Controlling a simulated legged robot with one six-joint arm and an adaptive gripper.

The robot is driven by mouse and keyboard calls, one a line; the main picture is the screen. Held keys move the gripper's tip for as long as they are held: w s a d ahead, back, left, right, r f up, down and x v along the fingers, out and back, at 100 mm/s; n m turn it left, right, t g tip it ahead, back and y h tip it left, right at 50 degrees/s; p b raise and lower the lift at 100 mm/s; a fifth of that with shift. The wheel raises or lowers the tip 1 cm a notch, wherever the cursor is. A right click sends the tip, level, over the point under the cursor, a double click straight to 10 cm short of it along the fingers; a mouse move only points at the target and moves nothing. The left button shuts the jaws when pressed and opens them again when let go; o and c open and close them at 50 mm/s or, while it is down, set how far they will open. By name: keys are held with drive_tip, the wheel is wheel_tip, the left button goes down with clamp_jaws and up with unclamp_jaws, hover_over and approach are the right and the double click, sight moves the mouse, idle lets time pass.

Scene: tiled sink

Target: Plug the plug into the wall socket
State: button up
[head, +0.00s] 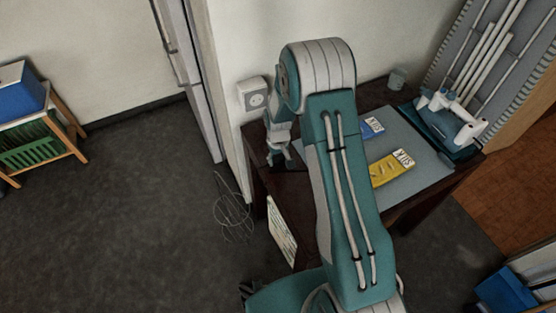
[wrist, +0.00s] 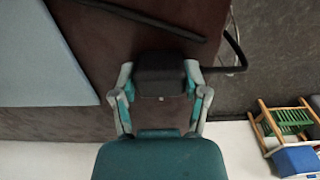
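The wall socket (head: 255,99) is a pale box with a round outlet, on the wall just left of my arm in the head view. My gripper (head: 279,158) points down at the left end of the dark table, below and slightly right of the socket. In the wrist view, the black plug (wrist: 161,78) sits between the fingertips of my gripper (wrist: 160,86), with a finger against each side. A black cable (wrist: 236,50) shows beside it and runs over the table edge. The plug's prongs are not visible. In the head view my gripper mostly hides the plug.
The dark table (head: 262,178) carries a grey mat (head: 418,179) with a yellow packet (head: 391,169) and a blue packet (head: 372,127). A grey cup (head: 397,79) stands at the back. Thin loose cable (head: 233,212) hangs left of the table, above open floor.

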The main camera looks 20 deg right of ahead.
idle(0.4)
drive_tip(key=shift+r, duration=0.4)
wheel_tip(320, 180, up, 2)
drive_tip(key=shift+r, duration=0.1)
drive_tip(key=s+d+r, duration=0.6)
drive_tip(key=s+r, duration=0.4)
drive_tip(key=s, duration=0.2)
drive_tip(key=shift+s, duration=0.35)
drive_tip(key=m, duration=0.2)
hover_over(278, 157)
drive_tip(key=shift+w+r, duration=0.15)
drive_tip(key=shift+r, duration=0.2)
